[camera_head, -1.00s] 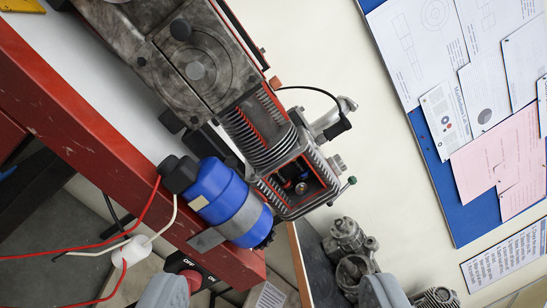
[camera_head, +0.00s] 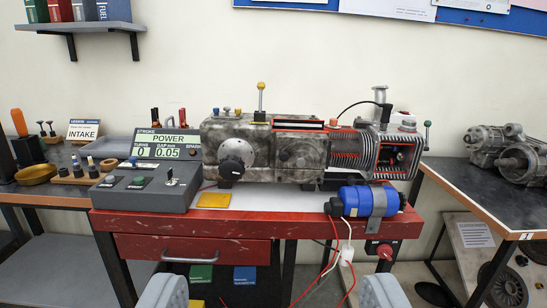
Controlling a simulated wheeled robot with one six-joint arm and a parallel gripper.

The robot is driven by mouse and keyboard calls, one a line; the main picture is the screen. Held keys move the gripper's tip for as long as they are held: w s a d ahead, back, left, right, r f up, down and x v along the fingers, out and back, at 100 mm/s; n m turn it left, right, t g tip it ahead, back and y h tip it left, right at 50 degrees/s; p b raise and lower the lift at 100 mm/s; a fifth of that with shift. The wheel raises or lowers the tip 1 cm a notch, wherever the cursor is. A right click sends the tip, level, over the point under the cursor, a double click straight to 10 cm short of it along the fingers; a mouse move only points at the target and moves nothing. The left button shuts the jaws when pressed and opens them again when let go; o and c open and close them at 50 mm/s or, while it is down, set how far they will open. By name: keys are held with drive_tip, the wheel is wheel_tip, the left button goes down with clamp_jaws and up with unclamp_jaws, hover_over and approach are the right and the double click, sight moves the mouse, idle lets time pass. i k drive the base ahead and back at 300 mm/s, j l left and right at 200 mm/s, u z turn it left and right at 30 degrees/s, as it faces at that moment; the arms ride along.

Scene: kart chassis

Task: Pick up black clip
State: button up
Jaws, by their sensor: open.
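I cannot surely single out a black clip. A thin black cable (camera_head: 355,104) arches over the right end of the grey engine (camera_head: 265,150), ending in a small black end piece (camera_head: 386,112) beside a silver upright fitting. The engine stands on a red bench (camera_head: 300,226). My gripper (camera_head: 272,292) is open and empty. Its two grey fingers show at the bottom edge, wide apart, in front of and below the bench top, well away from the engine.
A grey control box (camera_head: 145,190) with a display stands left of the engine. A blue cylinder (camera_head: 368,201) is strapped to the bench's right front, with loose red and white wires below. Side tables carry a wooden rack (camera_head: 92,175) on the left and metal parts (camera_head: 520,155) on the right.

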sight(155, 112)
drive_tip(key=i+j+u, duration=0.1)
drive_tip(key=i+j, duration=0.2)
drive_tip(key=i, duration=0.15)
drive_tip(key=i+j+u, duration=0.1)
drive_tip(key=i+j, duration=0.2)
drive_tip(key=i, duration=0.15)
drive_tip(key=i+j+u, duration=0.1)
drive_tip(key=i+j, duration=0.15)
drive_tip(key=i, duration=0.2)
drive_tip(key=i+j+u, duration=0.1)
drive_tip(key=i, duration=0.4)
drive_tip(key=j, duration=0.1)
